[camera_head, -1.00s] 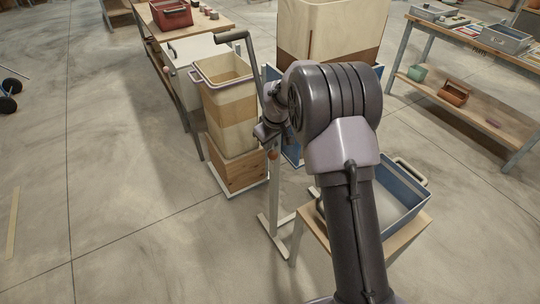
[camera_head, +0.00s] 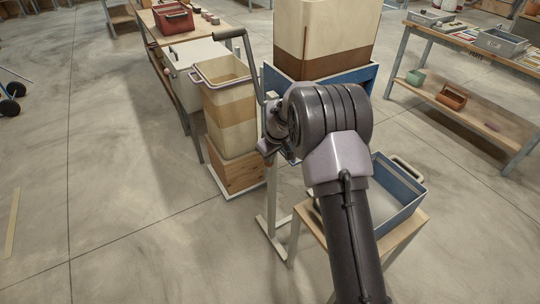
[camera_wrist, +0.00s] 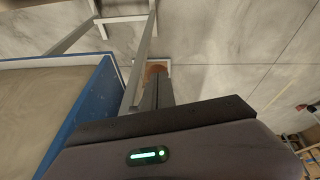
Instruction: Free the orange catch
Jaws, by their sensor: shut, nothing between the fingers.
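In the wrist view my gripper (camera_wrist: 157,88) shows two dark fingers together with nothing between them. A small rounded orange-brown part (camera_wrist: 156,70) shows just past the fingertips, partly covered by them. It may be the orange catch; I cannot tell whether the fingers touch it. In the head view my arm hides this part and most of the gripper. A grey crank handle (camera_head: 245,55) rises beside my wrist, at the top of a pale post (camera_head: 272,205).
A large cream and brown hopper (camera_head: 322,35) stands behind my arm in a blue frame (camera_head: 358,77). A tall layered bin (camera_head: 229,112) stands left. A blue tray (camera_head: 402,190) rests on a stool at right.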

